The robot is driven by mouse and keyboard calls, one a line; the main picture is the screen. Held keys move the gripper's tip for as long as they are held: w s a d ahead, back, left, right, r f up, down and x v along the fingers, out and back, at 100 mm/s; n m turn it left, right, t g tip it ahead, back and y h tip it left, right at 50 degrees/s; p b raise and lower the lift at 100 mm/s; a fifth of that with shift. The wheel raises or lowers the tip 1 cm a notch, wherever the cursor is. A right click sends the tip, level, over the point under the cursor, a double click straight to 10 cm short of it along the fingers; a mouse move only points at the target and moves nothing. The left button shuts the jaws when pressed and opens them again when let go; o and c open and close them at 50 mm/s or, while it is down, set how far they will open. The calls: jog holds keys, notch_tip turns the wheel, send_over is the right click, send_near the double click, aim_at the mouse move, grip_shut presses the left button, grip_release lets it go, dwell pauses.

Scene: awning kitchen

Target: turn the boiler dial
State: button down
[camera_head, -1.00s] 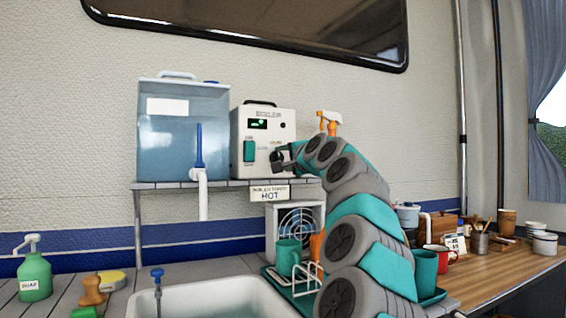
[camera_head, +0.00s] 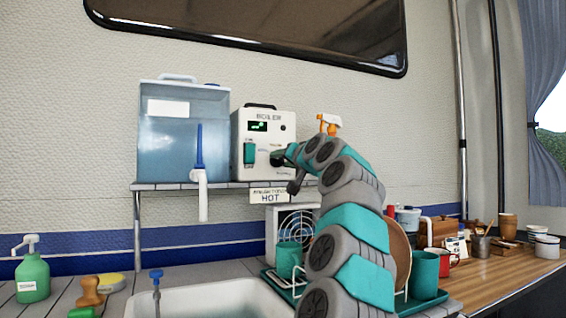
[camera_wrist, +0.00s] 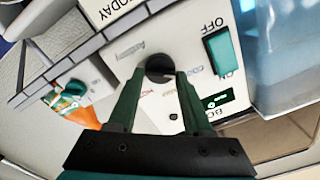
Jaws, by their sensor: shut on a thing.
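The white boiler (camera_head: 264,138) stands on a shelf beside a blue water tank. Its front has a small lit display (camera_head: 258,126) and a green switch (camera_head: 249,152). In the wrist view the boiler front (camera_wrist: 135,55) appears turned upside down, with the green switch (camera_wrist: 217,56) between OFF and ON labels. The dark round dial (camera_wrist: 160,68) sits between the fingertips of my gripper (camera_wrist: 160,78), which is shut on it.
The water tank (camera_head: 183,135) with a blue-handled tap (camera_head: 199,160) is left of the boiler. A sink (camera_head: 200,300) and green mugs lie below.

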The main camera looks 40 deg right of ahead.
jog(key=shift+f+n, duration=0.1)
jog(key=shift+n, duration=0.4)
jog(key=shift+c, duration=1.6)
grip_release()
jog(key=shift+b+v, duration=0.55)
jog(key=shift+v, duration=0.6)
jog(key=shift+b+v, duration=0.5)
jog(key=shift+v, duration=2.25)
